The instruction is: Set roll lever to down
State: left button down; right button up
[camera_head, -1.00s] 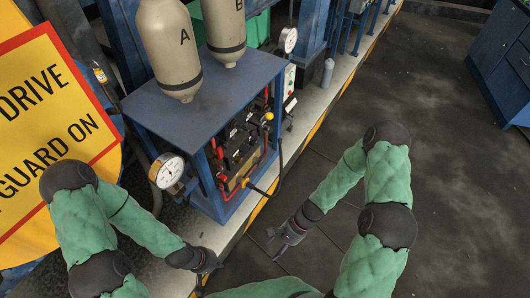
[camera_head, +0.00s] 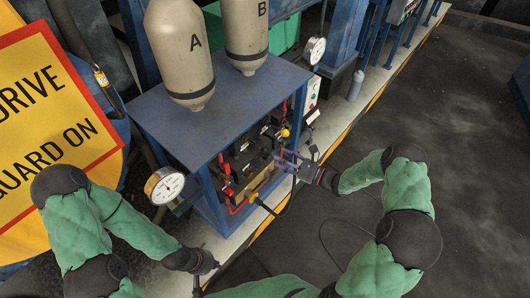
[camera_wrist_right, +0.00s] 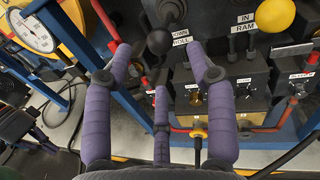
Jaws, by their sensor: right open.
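The roll lever's black ball knob (camera_wrist_right: 158,42) shows in the right wrist view, next to a plate reading DOWN and ROLL (camera_wrist_right: 180,38). My right gripper (camera_wrist_right: 160,62) is open there; its purple fingers point toward the panel with the knob between the tips in the picture. I cannot tell whether they touch it. In the head view my right gripper (camera_head: 284,160) is at the right side of the control panel (camera_head: 245,160) and partly covers it. My left gripper (camera_head: 207,264) is low, in front of the blue stand, its fingers too small to read.
A yellow knob (camera_wrist_right: 275,15) stands right of the black one, by an IN RAM plate. The blue stand (camera_head: 215,110) carries tanks A and B. A pressure gauge (camera_head: 165,185) sticks out at its left. Hoses hang below the panel.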

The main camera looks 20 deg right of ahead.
aim_at(265, 152)
jog(key=b+x, duration=0.1)
jog(key=x, duration=0.6)
jog(key=shift+w+a, duration=0.2)
jog(key=shift+a, duration=0.05)
jog(key=shift+f, duration=0.1)
grip_shut()
